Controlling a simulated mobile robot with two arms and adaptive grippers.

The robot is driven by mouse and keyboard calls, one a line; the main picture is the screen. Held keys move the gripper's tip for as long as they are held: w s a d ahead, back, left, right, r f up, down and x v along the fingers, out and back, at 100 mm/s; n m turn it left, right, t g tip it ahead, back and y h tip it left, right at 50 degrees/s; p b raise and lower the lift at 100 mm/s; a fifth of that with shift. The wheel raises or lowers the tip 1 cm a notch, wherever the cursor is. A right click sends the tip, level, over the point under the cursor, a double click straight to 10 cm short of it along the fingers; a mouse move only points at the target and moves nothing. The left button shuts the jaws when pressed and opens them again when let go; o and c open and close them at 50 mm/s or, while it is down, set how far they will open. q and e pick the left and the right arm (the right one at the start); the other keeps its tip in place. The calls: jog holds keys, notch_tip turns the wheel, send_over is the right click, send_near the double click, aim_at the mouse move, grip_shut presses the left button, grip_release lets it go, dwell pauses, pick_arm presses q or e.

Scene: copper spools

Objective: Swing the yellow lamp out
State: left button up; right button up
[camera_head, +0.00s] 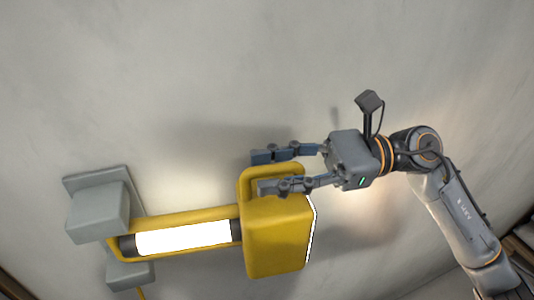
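The yellow lamp (275,238) is on a grey wall at the lower left of the head view. It has a yellow box-shaped end, a lit white tube (185,238) in a yellow frame, and a grey wall mount (97,212) at its left end. A yellow loop handle (246,184) stands on top of the box end. My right gripper (258,171) reaches in from the right. Its two fingers are apart, one above the handle's upper bar and one in front of the loop. I cannot tell whether they touch it. My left gripper is not in view.
The grey wall (200,60) is bare above and around the lamp. A lower grey bracket (130,273) sits below the mount, with a yellow piece by it. Dark edges show at the bottom left and right corners.

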jog(key=shift+a, duration=0.6)
grip_shut()
